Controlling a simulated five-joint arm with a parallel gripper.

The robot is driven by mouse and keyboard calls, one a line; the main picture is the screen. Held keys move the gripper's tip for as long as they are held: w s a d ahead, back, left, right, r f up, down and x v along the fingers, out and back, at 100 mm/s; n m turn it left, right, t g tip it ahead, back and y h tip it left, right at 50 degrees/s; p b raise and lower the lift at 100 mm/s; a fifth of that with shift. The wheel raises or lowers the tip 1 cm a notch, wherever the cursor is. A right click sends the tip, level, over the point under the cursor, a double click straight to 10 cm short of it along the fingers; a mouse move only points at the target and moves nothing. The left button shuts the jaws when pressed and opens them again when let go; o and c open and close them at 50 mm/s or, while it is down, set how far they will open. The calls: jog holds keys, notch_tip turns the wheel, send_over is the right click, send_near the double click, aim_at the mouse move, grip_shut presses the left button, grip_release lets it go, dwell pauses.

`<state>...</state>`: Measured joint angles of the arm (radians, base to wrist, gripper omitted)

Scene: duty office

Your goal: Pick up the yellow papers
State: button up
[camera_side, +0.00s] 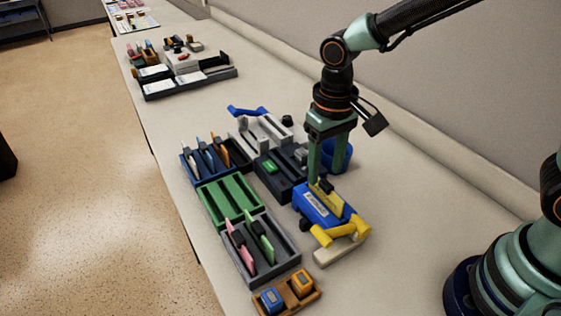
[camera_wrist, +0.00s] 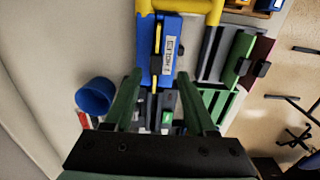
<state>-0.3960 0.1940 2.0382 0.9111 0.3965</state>
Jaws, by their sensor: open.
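The yellow papers (camera_side: 328,200) stand upright on edge in a slot of a blue box (camera_side: 312,207) with a white label. A black clip (camera_side: 325,185) sits on their top edge. In the wrist view the yellow papers (camera_wrist: 157,38) show as a thin strip in the blue box (camera_wrist: 170,25). Whether the fingers touch anything is unclear.
A yellow-handled tool (camera_side: 342,233) lies against the box's front. A blue cup (camera_side: 337,155) stands close behind my fingers. Dark, green and blue slotted trays (camera_side: 230,205) fill the left side. The counter right of the box is clear up to the wall.

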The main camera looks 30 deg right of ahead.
aim_at(327, 183)
jog(key=shift+s+d+f, duration=0.1)
jog(key=shift+d+f, duration=0.05)
jog(key=shift+f, duration=1.3)
jog(key=shift+s+d+f, duration=0.1)
jog(key=shift+d+f, duration=0.05)
jog(key=shift+f, duration=1.3)
grip_shut()
